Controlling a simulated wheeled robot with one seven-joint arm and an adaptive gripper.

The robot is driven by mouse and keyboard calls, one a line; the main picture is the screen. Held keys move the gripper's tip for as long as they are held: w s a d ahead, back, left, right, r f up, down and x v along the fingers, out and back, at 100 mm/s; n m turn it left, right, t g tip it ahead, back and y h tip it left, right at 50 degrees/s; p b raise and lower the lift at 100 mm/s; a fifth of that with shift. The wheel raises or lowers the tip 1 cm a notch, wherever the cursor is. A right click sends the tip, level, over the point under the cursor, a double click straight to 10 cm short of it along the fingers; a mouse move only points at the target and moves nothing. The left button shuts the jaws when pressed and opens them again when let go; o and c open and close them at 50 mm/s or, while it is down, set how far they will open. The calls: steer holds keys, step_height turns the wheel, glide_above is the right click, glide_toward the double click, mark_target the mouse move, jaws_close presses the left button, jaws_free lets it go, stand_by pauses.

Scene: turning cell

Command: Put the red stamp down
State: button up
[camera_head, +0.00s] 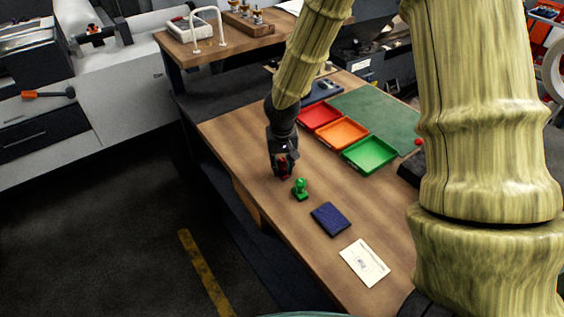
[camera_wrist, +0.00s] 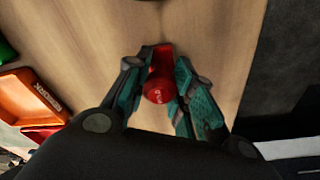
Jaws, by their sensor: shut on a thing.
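My gripper (camera_head: 282,165) is shut on the red stamp (camera_head: 283,160) near the front left edge of the wooden table. In the wrist view the red stamp (camera_wrist: 159,88) sits between the two teal fingers of my gripper (camera_wrist: 163,85), its round knob toward the camera. The stamp looks upright, at or close above the tabletop; I cannot tell whether its base touches. A green stamp (camera_head: 300,188) stands on the table just right of my gripper.
Red (camera_head: 318,114), orange (camera_head: 341,133) and green (camera_head: 369,154) trays stand in a row behind, beside a green mat (camera_head: 375,113). A dark blue pad (camera_head: 330,219) and a white paper card (camera_head: 365,262) lie toward the front. Bare wood surrounds my gripper.

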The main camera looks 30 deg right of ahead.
mark_target(282, 165)
steer(key=shift+f, duration=0.2)
steer(key=o, duration=0.8)
steer(key=shift+o, duration=0.2)
step_height(282, 165, up, 12)
steer(key=s+b, duration=0.1)
steer(key=shift+s+a+r+b, duration=0.15)
steer(key=shift+s+a+b, duration=0.05)
steer(key=shift+a+b, duration=0.15)
stand_by(0.5)
